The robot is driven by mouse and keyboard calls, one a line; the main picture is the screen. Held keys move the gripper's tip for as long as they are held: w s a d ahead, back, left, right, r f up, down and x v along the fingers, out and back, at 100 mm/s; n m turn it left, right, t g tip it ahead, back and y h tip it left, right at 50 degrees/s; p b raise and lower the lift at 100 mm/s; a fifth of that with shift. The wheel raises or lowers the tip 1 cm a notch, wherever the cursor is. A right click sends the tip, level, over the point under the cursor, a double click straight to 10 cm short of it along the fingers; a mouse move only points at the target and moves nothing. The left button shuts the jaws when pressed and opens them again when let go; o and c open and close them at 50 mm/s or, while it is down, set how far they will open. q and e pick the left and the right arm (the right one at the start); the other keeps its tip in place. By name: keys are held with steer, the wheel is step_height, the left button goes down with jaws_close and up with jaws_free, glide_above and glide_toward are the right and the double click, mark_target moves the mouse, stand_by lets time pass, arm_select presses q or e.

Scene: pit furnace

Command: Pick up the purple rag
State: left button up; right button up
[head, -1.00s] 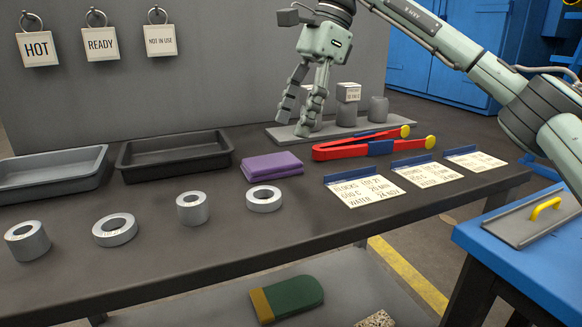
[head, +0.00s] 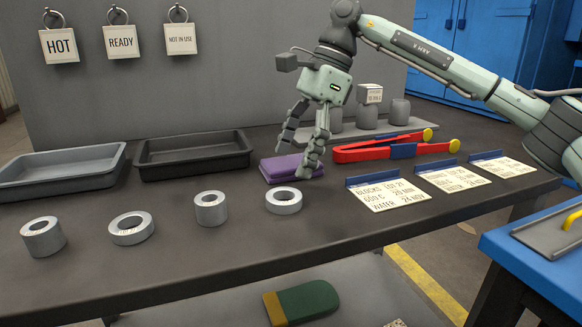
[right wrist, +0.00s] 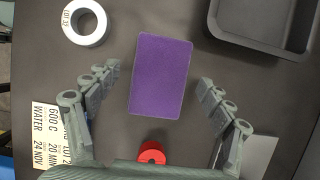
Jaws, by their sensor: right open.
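The purple rag (head: 283,168) lies folded flat on the dark bench, between the black tray and the red tongs. My right gripper (head: 297,158) is over the rag in the head view, fingers pointing down, open and empty. One finger hides part of the rag's right side. In the right wrist view the whole rag (right wrist: 161,75) shows as a purple rectangle, ahead of and between the spread fingertips (right wrist: 160,80), with dark bench on both sides of it. My left gripper is not in view.
A black tray (head: 195,172) and a grey tray (head: 60,185) stand left of the rag. Several metal rings, one of them (head: 284,201) close by, line the front. Red tongs (head: 375,154) and paper cards (head: 388,196) lie to the right.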

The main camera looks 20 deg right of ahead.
mark_target(289, 163)
steer(key=shift+f, duration=0.25)
stand_by(0.3)
steer(key=c, duration=1.3)
steer(key=shift+o, duration=0.2)
steer(key=shift+r, duration=0.55)
steer(key=r, duration=0.3)
steer(key=a+r, duration=0.1)
steer(key=shift+s+a+r+p, duration=0.1)
steer(key=shift+s+r+p, duration=0.05)
steer(key=shift+s+p, duration=0.15)
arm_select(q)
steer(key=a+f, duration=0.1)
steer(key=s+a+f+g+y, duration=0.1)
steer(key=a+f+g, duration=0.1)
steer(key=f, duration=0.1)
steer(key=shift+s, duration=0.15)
arm_select(e)
steer(key=s+a+r, duration=0.5)
steer(key=a+r, duration=0.1)
steer(key=a, duration=0.2)
steer(key=shift+s+a, duration=0.25)
steer(key=shift+a, duration=0.15)
steer(key=shift+r, duration=0.1)
